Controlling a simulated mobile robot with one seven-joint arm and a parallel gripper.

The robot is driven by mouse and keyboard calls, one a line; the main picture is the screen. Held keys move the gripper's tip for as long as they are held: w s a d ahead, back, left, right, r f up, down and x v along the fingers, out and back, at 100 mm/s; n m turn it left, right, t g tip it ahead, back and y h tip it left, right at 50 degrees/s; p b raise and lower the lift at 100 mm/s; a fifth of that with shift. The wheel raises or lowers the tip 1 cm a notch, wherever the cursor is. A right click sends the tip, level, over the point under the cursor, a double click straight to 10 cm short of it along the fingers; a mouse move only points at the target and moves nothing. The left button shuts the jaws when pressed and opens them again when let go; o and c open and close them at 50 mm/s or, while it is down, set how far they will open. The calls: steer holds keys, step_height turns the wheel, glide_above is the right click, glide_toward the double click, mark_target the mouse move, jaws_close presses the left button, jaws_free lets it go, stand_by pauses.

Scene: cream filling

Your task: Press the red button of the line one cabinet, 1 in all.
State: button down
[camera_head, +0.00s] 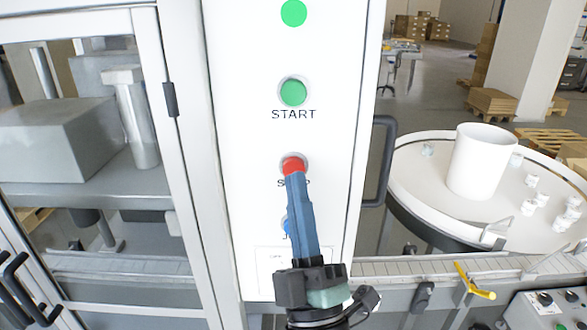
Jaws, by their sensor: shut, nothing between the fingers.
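The white cabinet panel (335,130) stands upright in the middle of the view. The red button (292,161) is on it, above a label that is partly hidden by my gripper. My gripper (294,175) is shut and empty, its blue fingers pointing up the picture. The fingertips overlap the lower edge of the red button; I cannot tell whether they touch it. A green button (293,92) marked START is above the red one. A green lamp or button (293,13) is at the top. A blue button (286,226) is mostly hidden behind the fingers.
A glazed machine frame (178,150) with a handle stands at the left. A black handle (382,160) is right of the panel. A round table (420,205) at the right bears a white cylinder (482,160) and several small white jars. A yellow lever (473,282) sticks out at the lower right.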

steer(key=shift+w, duration=0.2)
stand_by(0.5)
steer(key=shift+w, duration=0.25)
steer(key=shift+w+b, duration=0.4)
steer(key=shift+w, duration=0.1)
stand_by(0.6)
steer(key=shift+s, duration=0.95)
steer(key=shift+p, duration=0.3)
steer(key=s, duration=0.5)
steer(key=shift+p, duration=0.35)
